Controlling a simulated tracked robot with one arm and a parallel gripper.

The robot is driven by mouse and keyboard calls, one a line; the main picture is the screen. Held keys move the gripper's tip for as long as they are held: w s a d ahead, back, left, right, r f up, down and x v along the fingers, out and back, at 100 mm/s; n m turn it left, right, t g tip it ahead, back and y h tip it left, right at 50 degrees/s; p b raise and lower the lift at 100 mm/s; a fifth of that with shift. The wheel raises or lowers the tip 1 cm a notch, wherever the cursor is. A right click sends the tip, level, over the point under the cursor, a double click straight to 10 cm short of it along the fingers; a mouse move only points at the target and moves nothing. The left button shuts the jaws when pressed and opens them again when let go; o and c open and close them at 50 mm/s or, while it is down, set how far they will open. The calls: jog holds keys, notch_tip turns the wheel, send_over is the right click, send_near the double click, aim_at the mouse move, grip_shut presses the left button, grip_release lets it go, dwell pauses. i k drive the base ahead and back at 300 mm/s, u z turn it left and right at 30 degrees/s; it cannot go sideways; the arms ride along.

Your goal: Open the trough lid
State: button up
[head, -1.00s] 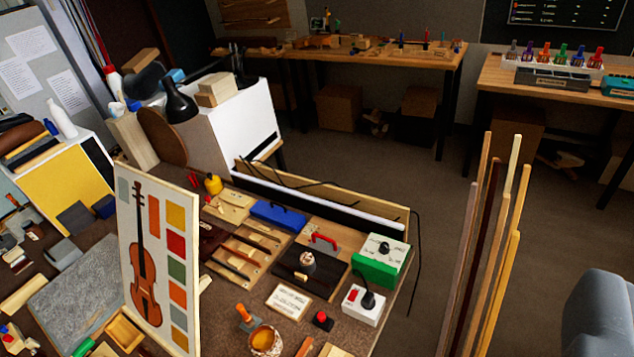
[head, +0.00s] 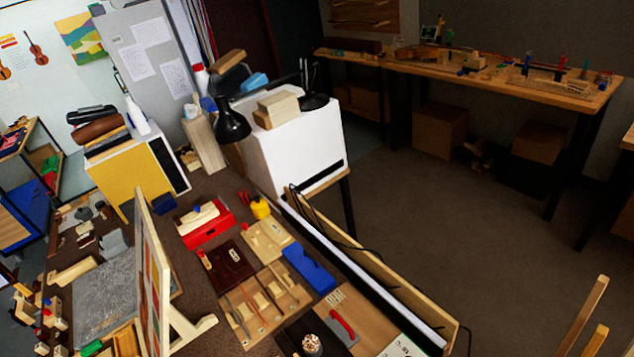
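No thing is plainly marked as the trough. A blue block-like box (head: 308,268) lies on the bench, right of centre, and may be the lidded trough; I cannot tell where its lid begins. A long, narrow wooden box (head: 412,303) with a white strip (head: 345,262) along it runs at the bench's back edge; whether it is a trough is unclear. My gripper is not in view.
A black lamp (head: 232,125) and a white cabinet (head: 300,150) stand behind the blue box. A wooden rack (head: 262,305), a red box (head: 210,232) and a panel (head: 155,275) crowd the bench. Sticks (head: 583,315) stand at lower right. The floor (head: 450,215) beyond is mostly clear.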

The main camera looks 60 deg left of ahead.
aim_at(312, 271)
jog(key=u, duration=0.4)
jog(key=i, duration=1.45)
jog(key=u, duration=0.45)
